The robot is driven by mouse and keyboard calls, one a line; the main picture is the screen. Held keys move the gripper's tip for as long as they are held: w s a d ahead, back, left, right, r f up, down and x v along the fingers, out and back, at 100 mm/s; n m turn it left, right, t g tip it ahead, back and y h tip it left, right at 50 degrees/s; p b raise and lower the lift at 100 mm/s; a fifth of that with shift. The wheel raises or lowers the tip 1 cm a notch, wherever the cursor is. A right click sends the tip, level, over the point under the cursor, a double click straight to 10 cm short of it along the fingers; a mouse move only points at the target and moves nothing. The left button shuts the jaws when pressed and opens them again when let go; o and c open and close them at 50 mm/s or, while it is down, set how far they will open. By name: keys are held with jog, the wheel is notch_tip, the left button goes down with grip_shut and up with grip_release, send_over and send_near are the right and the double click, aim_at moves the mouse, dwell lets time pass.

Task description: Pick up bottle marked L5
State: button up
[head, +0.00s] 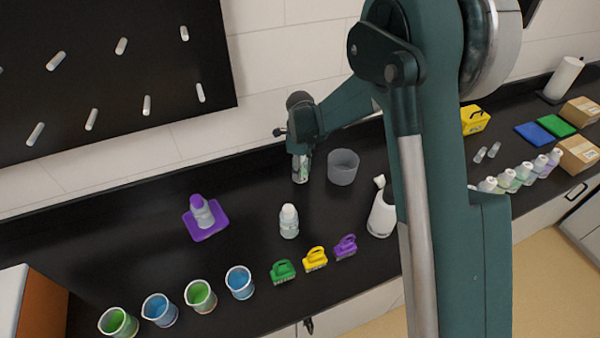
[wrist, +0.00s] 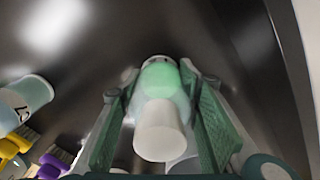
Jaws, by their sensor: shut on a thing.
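My gripper (head: 301,152) points down at the back of the bench, left of a grey tub. It is shut on a bottle (head: 300,174) with green on it. In the wrist view, my gripper's fingers (wrist: 160,92) lie on both sides of this bottle, whose white cap (wrist: 160,132) faces the camera. I cannot read its mark, nor tell whether its base touches the bench. Another white-capped bottle (head: 289,223) stands upright nearer the front. A purple-capped bottle (head: 203,215) stands on a purple base at left.
The grey tub (head: 343,167) is close to my gripper's right. Several beakers (head: 200,297) and brushes (head: 315,258) line the front. A white jug (head: 382,215) stands at right. Several bottles (head: 523,172) stand in a row farther right. A dark pegboard (head: 100,75) hangs on the wall.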

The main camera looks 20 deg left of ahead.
notch_tip(320, 180, up, 9)
jog(key=shift+f, duration=0.1)
dwell(0.4)
jog(key=shift+d, duration=0.1)
dwell(0.5)
